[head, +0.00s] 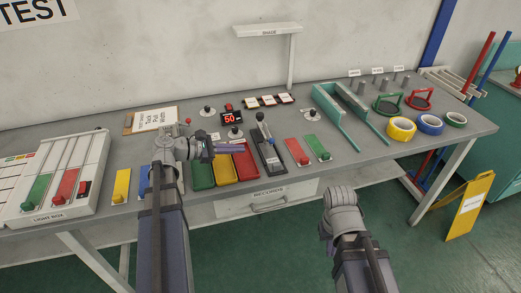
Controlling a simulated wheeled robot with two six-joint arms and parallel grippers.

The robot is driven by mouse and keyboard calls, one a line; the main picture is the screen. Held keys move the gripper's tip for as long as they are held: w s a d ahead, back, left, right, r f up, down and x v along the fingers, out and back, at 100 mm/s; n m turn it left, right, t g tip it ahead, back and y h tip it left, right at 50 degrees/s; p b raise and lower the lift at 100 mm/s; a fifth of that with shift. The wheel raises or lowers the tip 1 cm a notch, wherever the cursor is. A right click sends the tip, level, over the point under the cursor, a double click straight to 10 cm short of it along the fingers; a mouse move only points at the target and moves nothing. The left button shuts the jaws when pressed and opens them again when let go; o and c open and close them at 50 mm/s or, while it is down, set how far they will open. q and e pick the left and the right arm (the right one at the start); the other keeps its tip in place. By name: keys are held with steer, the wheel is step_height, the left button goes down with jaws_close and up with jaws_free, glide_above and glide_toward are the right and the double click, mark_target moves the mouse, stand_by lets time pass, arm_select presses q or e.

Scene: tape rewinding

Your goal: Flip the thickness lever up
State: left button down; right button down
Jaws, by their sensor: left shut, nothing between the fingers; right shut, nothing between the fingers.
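Several levers stand on the grey bench, and no readable label shows which is the thickness lever. A tall lever with a pale handle stands upright on a dark base plate (268,154) at mid-bench. Low coloured levers sit on plates: a red one (298,151), a green one (318,147) and a yellow one (121,186). A blue plate is partly hidden behind my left arm. My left gripper (208,150) is shut and empty, over the bench beside the coloured trays. My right gripper (328,238) is shut and empty in front of the bench edge; its fingers are hard to make out.
Green, yellow and red trays (245,163) lie mid-bench, below a red "50" display (229,119). A white slider box (62,180) stands at left. A green U-shaped frame (350,125) and tape rolls (401,129) lie at right. A drawer (268,202) hangs under the bench.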

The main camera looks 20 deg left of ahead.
mark_target(263, 158)
arm_select(q)
steer(key=b+x, duration=0.2)
steer(key=x, duration=0.6)
steer(key=shift+w+d+f+b, duration=0.2)
steer(key=shift+b, duration=0.15)
steer(key=shift+w+d+f, duration=0.15)
steer(key=shift+w+d, duration=0.25)
steer(key=shift+d, duration=0.1)
steer(key=r+n+p, duration=0.1)
steer(key=r+n+g+p, duration=0.1)
steer(key=r+p, duration=0.1)
steer(key=shift+s+d+h, duration=0.2)
steer(key=shift+s+h, duration=0.05)
steer(key=shift+h, duration=0.05)
steer(key=shift+f, duration=0.1)
